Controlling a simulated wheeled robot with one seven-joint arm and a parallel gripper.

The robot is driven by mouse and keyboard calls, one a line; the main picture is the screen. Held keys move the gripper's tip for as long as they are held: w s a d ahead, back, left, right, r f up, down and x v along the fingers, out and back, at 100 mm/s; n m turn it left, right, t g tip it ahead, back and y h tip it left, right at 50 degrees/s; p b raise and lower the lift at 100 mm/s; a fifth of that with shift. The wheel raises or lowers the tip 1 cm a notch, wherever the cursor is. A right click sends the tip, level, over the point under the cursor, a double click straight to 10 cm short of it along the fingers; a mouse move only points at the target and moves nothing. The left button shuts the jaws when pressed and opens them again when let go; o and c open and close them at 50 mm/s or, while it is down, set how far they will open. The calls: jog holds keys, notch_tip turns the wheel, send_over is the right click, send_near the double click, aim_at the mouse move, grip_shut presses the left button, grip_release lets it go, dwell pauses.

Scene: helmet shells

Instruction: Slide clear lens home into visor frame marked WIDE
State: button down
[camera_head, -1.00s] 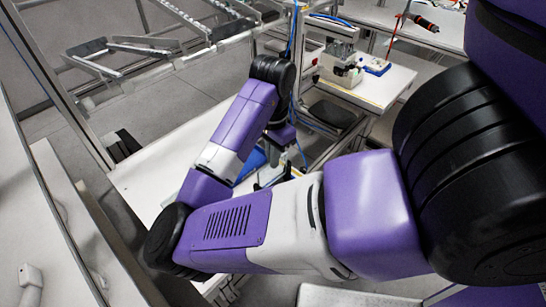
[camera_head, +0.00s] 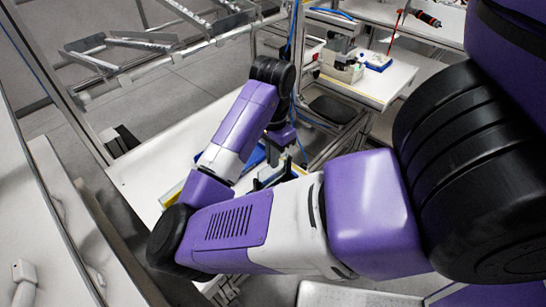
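My gripper (camera_head: 290,155) is below my purple wrist, over the white table (camera_head: 150,165), small and largely hidden by my own arm. I cannot make out its fingers or anything held in them. A blue piece (camera_head: 257,156) lies just left of it, partly covered by my arm. A dark upright piece (camera_head: 268,176) stands below the gripper; whether they touch is unclear. I cannot identify a clear lens, a visor frame or any WIDE marking.
A yellow-edged item (camera_head: 172,195) lies on the table left of my forearm. A metal rack (camera_head: 150,45) stands at the upper left. The table's left part is bare.

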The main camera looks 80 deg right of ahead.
jog(key=shift+f+b, duration=0.45)
jog(key=shift+f, duration=0.2)
jog(key=c, duration=1.6)
grip_release()
notch_tip(320, 180, up, 8)
jog(key=shift+f+p, duration=0.1)
jog(key=shift+p, duration=0.4)
jog(key=shift+d, duration=0.1)
